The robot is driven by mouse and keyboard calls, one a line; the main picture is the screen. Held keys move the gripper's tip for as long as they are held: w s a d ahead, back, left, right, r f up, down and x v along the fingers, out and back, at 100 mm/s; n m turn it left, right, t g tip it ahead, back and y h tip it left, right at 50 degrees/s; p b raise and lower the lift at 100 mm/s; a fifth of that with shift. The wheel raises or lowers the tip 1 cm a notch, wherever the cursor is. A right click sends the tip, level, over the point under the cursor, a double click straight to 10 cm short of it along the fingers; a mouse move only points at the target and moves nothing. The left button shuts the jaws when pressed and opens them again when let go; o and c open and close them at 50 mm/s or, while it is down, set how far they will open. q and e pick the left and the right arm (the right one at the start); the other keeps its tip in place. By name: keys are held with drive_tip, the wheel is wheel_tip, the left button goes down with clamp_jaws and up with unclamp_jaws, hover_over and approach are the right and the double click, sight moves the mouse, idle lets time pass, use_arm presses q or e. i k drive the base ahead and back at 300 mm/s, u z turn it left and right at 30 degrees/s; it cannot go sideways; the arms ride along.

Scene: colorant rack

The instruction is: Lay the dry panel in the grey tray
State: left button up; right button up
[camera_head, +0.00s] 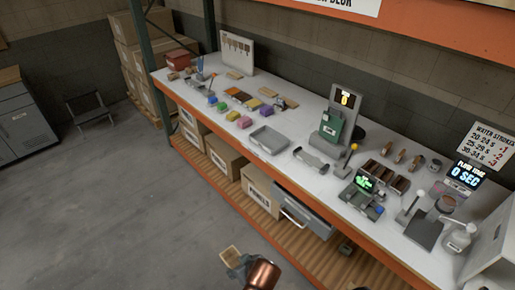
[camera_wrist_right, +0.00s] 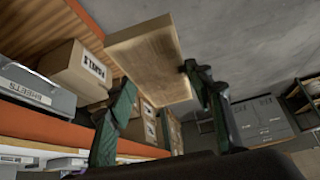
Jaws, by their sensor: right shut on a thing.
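My right gripper (camera_head: 238,266) is at the bottom of the head view, out over the floor in front of the bench. It is shut on a light wooden panel (camera_head: 230,255), which also shows between its two dark green fingers in the right wrist view (camera_wrist_right: 148,62). The panel is held in the air, clear of the bench. The grey tray (camera_head: 283,146) lies on the white bench top near its front edge, and looks empty. My left gripper is not in view.
The white bench top (camera_head: 226,137) has an orange front edge. Colored blocks (camera_head: 262,112) lie left of the tray, and a grey holder (camera_head: 311,160) lies to its right. Boxes (camera_head: 261,190) and a grey drawer (camera_head: 302,211) fill the lower shelf.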

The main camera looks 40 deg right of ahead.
sight(269, 142)
drive_tip(key=i, duration=2.35)
drive_tip(key=z, duration=2.05)
